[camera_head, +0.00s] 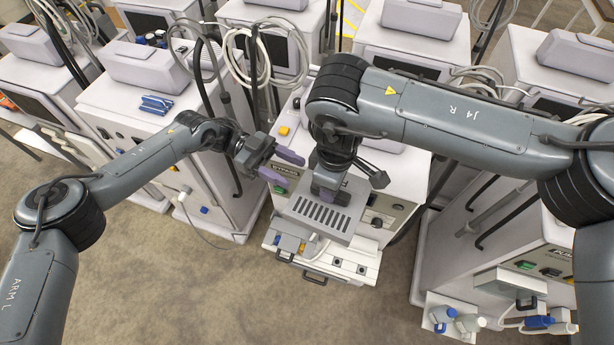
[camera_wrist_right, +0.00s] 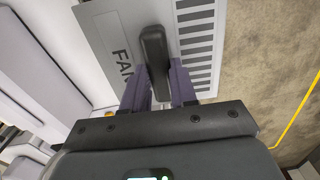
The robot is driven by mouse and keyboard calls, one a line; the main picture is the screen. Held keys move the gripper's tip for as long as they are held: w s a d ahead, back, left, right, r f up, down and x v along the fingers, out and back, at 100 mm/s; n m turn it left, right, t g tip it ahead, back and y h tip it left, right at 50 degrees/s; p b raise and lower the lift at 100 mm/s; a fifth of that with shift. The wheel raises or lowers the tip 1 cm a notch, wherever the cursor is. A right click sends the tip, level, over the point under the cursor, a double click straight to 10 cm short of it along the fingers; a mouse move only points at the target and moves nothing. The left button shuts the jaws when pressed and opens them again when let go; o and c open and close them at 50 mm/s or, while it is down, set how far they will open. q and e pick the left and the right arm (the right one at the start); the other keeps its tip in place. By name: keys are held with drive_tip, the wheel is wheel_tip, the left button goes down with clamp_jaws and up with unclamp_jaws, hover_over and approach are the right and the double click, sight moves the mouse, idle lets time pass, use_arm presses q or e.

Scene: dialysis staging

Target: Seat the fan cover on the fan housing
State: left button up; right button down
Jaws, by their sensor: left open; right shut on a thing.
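The fan cover (camera_head: 322,215) is a flat grey plate with a row of dark slots. In the right wrist view the fan cover (camera_wrist_right: 195,45) shows the letters FAN and a black handle (camera_wrist_right: 154,50). My right gripper (camera_wrist_right: 158,88) is shut on that handle, with one purple finger on each side. In the head view my right gripper (camera_head: 330,188) holds the cover over the front of the middle machine. I cannot make out the fan housing; the cover and arm hide part of that machine. My left gripper (camera_head: 283,167) is open and empty, left of the cover.
The middle machine (camera_head: 405,185) has knobs and a green display, with a low white shelf (camera_head: 345,262) below the cover. More machines stand close on both sides and behind. Bottles (camera_head: 468,322) sit in a tray at lower right. Bare floor (camera_head: 180,290) lies in front.

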sight(309, 180)
use_arm(q)
drive_tip(key=shift+x, duration=2.95)
clamp_jaws()
use_arm(e)
drive_tip(key=c, duration=0.8)
unclamp_jaws()
drive_tip(key=shift+r, duration=0.15)
